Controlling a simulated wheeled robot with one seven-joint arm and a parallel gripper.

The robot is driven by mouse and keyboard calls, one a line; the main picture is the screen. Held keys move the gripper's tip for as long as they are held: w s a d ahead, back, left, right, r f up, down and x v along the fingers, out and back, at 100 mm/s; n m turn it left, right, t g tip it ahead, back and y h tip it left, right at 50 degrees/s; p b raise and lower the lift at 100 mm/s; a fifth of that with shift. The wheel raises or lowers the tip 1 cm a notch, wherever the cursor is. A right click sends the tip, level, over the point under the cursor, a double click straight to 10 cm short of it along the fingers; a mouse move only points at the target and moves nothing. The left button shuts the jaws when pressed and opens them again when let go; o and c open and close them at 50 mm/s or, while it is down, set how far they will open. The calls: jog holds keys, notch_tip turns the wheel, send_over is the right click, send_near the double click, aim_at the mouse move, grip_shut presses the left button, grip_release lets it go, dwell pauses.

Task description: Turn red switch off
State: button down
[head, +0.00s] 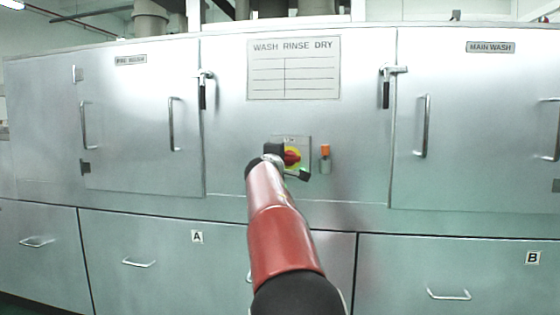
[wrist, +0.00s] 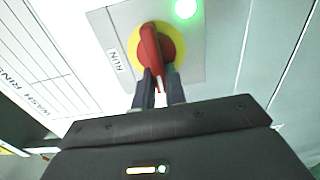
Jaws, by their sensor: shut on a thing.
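The red switch (wrist: 149,47) is a red handle on a yellow round plate, set in a grey panel marked RUN. In the head view the red switch (head: 291,157) shows on the middle panel of the machine, partly hidden by my arm. My gripper (wrist: 159,80) is at the switch, with its two dark fingers shut on the lower end of the red handle. In the wrist view the handle is tilted slightly from the fingers' line. A green light (wrist: 186,8) glows beside the switch.
An orange-topped fitting (head: 325,158) sits right of the switch panel. Latch handles (head: 203,90) and (head: 386,92) stick out on both sides. A WASH RINSE DRY sign (head: 293,68) is above. Drawers with bar handles (head: 139,263) lie below.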

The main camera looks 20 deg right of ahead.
jog(key=shift+f, duration=0.1)
jog(key=c, duration=1.4)
grip_release()
jog(key=shift+c, duration=0.2)
jog(key=shift+a, duration=0.15)
jog(key=b+v, duration=0.3)
jog(key=v, duration=0.4)
jog(key=shift+s+a+b, duration=0.15)
jog(key=shift+s+b, duration=0.15)
jog(key=shift+b, duration=0.1)
jog(key=s+a+f+m+g+y+p, duration=0.1)
jog(key=s+a+f+m+g+y, duration=0.2)
jog(key=s+f, duration=0.7)
jog(key=s+a+f+m+g+y+p, duration=0.2)
jog(key=s+a+f, duration=0.4)
jog(key=s, duration=1.1)
jog(key=s+a+f+m+g+y+p, duration=0.1)
jog(key=s+a+f+m+g+y, duration=0.3)
jog(key=s+f, duration=0.9)
jog(key=shift+a+f+m+y, duration=0.5)
jog(key=shift+a+f+m, duration=0.4)
jog(key=shift+m, duration=0.3)
